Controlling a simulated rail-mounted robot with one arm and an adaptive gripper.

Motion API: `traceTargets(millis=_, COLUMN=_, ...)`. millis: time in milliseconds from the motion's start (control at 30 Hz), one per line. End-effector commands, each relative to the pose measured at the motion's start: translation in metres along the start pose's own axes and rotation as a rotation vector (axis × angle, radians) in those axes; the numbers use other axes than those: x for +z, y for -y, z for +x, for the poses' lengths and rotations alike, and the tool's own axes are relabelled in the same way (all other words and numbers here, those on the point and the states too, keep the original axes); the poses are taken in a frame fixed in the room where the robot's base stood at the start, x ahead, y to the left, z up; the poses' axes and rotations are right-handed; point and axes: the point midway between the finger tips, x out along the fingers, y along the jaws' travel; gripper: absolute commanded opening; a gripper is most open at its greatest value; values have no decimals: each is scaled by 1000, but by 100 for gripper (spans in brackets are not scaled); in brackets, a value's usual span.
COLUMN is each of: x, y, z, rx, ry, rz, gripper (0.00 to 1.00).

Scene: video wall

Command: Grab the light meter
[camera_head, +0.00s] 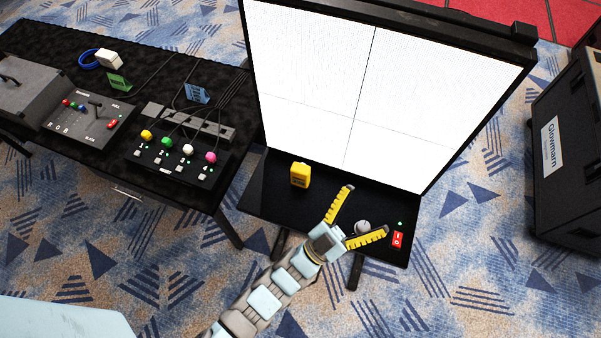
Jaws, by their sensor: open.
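A small yellow block-like device (300,175) with dark markings stands on the black ledge (262,192) below the lit screen. A small pale grey, rounded thing (361,227) is also on the ledge, farther right. I cannot tell for sure which of the two is the light meter. My gripper (368,209) is open, its two yellow fingers spread wide above the ledge. The pale rounded thing shows between the fingers, close to the right one. The yellow device is to the left of the left finger, apart from it. Nothing is held.
A red switch (399,239) and a green light (400,223) are at the ledge's right end. The white video wall (400,80) rises behind. A black table (110,170) with control boxes and cables stands at left. A black case (570,160) is at right.

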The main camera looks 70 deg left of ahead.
Motion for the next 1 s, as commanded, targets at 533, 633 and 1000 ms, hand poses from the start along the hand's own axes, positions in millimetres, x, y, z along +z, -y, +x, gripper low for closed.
traceTargets(millis=533, x=49, y=102, z=-91, rx=-281, ry=529, rz=35, gripper=91)
traceTargets(millis=633, x=57, y=113, z=-117, rx=-350, ry=626, rz=25, gripper=91)
traceTargets(millis=1000, x=75, y=128, z=-195, rx=-557, ry=888, rz=-28, gripper=91)
